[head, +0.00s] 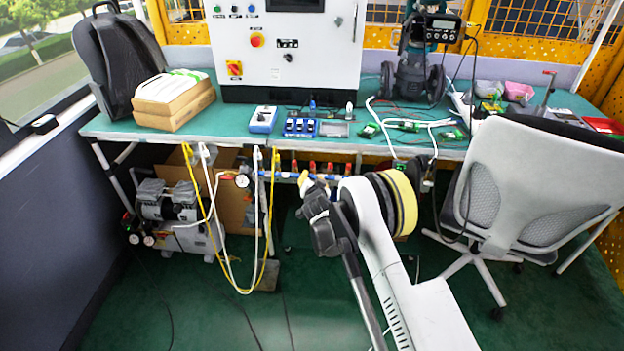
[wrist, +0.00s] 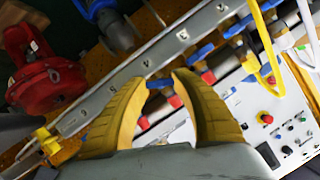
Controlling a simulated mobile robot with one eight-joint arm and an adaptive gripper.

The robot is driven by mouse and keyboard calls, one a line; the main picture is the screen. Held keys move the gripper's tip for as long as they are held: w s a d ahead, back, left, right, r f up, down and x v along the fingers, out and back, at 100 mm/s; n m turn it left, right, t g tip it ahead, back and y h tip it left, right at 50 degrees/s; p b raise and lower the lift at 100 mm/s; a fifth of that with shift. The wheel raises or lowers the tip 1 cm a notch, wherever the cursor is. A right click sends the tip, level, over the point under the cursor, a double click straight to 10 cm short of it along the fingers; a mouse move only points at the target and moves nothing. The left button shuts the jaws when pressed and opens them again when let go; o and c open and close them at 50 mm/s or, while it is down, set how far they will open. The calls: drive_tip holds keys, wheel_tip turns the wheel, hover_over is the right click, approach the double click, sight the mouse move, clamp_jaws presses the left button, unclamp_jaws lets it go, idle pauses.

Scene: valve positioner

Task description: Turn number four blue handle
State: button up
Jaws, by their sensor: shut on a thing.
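My gripper (head: 303,180) is at the valve row under the front of the table. In the wrist view its yellow fingers (wrist: 160,78) sit on either side of the number four blue handle (wrist: 158,84), closed on it. The handle shows only as a small blue piece between the fingertips; its ends are hidden. The metal rail (wrist: 118,86) beside the valves carries number labels, and the "4" label (wrist: 146,62) is just beyond the left fingertip. Other blue handles (wrist: 200,54) follow along the rail to the upper right.
A red valve body (wrist: 45,75) stands at the upper left in the wrist view. Yellow and white hoses (head: 268,215) hang left of my gripper. The table (head: 225,130) is above, and an office chair (head: 530,180) stands to the right of my arm.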

drive_tip(key=n+h, duration=0.2)
drive_tip(key=n, duration=0.1)
idle(0.4)
drive_tip(key=shift+n, duration=0.4)
drive_tip(key=o, duration=1.2)
drive_tip(key=v, duration=0.8)
drive_tip(key=shift+a+r, duration=0.15)
drive_tip(key=shift+a, duration=0.05)
